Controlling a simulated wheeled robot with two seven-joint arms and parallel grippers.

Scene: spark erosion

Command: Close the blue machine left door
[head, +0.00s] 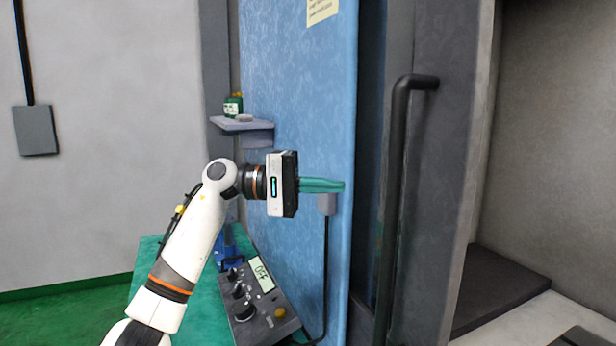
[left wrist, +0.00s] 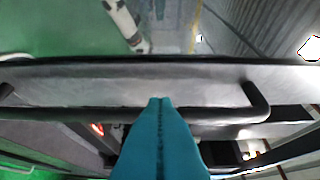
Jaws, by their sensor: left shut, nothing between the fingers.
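The machine's blue panel (head: 290,90) stands in the middle of the head view. Right of it is a dark grey door (head: 440,170) with a tall black bar handle (head: 396,190). An open space shows to the right of the door. My left gripper (head: 342,186) has teal fingers, shut and empty, pointing right in front of the blue panel's edge, short of the handle in the picture. In the left wrist view the shut fingers (left wrist: 159,102) point at the handle (left wrist: 215,117), which runs across; whether they touch cannot be told. My right gripper is not in view.
A control box (head: 255,295) with knobs sits below my left arm on a green surface (head: 150,262). A small grey shelf (head: 242,125) holds a green-and-white item (head: 233,105). Right of the door lies a dark slab (head: 495,285) before a grey wall.

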